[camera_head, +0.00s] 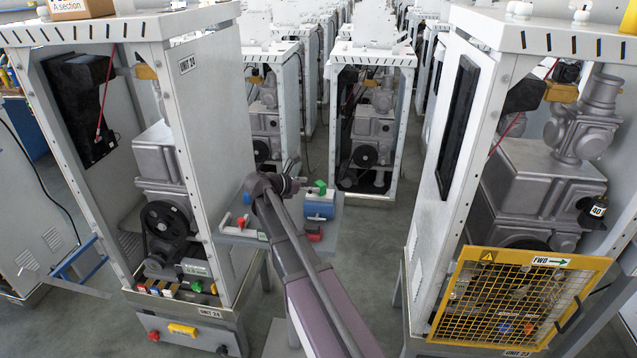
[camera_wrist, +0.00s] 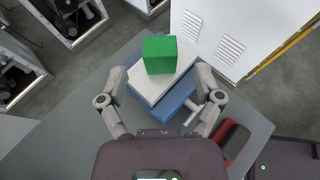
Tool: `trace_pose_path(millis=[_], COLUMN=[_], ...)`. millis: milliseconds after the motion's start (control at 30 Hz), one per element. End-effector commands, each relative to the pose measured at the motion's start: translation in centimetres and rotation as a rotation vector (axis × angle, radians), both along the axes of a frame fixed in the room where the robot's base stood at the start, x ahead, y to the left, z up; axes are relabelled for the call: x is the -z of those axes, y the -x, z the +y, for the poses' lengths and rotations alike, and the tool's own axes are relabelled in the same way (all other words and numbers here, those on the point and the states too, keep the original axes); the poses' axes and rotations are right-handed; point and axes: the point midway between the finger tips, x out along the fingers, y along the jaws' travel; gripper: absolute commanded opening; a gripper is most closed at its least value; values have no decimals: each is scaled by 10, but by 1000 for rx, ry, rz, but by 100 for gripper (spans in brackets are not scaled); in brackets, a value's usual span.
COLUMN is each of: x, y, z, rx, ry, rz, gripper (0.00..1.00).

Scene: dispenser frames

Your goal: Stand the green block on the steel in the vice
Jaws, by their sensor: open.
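The green block (camera_wrist: 160,55) shows upright on the pale steel piece (camera_wrist: 151,88) in the wrist view, near its far end. The steel lies in the blue vice (camera_wrist: 178,107), which sits on a grey bench. In the head view the green block (camera_head: 320,187) shows above the blue vice (camera_head: 319,207). My gripper (camera_wrist: 160,74) is open, its fingers apart on the left and right of the steel and block, with nothing between them held. In the head view my gripper (camera_head: 287,186) is beside the vice, partly hidden by my arm.
The grey bench top (camera_wrist: 65,137) has bare room at left. A red and black object (camera_wrist: 234,139) lies right of the vice. Open machine cabinets (camera_head: 207,130) flank the bench, one with a yellow mesh guard (camera_head: 518,300).

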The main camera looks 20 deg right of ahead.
Motion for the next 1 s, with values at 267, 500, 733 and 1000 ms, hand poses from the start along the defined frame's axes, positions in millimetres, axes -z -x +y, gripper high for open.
trace_pose_path(millis=[267,500,733,1000], x=[-20,-27,-27,-27], y=[8,11,12,12], z=[42,61,64,64], rx=[-2,-1,0,1], ry=[0,0,0,0], rz=[-1,0,0,0], gripper=[84,84,84,84])
